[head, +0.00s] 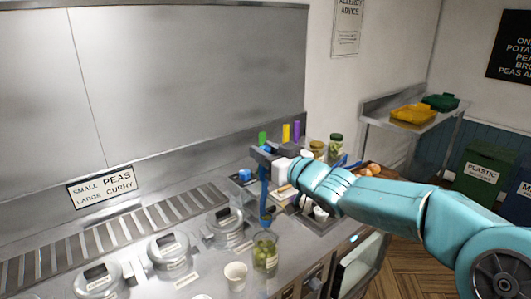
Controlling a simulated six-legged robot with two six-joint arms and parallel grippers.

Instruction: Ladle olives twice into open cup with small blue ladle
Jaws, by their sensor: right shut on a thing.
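My right gripper (267,154) is shut on the small blue ladle (263,190), which hangs roughly upright with its bowl low. The bowl shows just above or behind the rim of a glass jar of green olives (265,256); I cannot tell which, nor whether the bowl holds anything. A white open cup (236,275) stands on the counter just left of the olive jar, apart from it. Its inside is too small to make out. My left gripper is not in view.
Lidded steel pots (168,250) stand in a row to the left. Green, yellow (286,133) and purple upright handles stand behind my right gripper. A lidded jar (336,147) and a small white cup (320,213) are to the right. A blue block (245,174) sits at the back.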

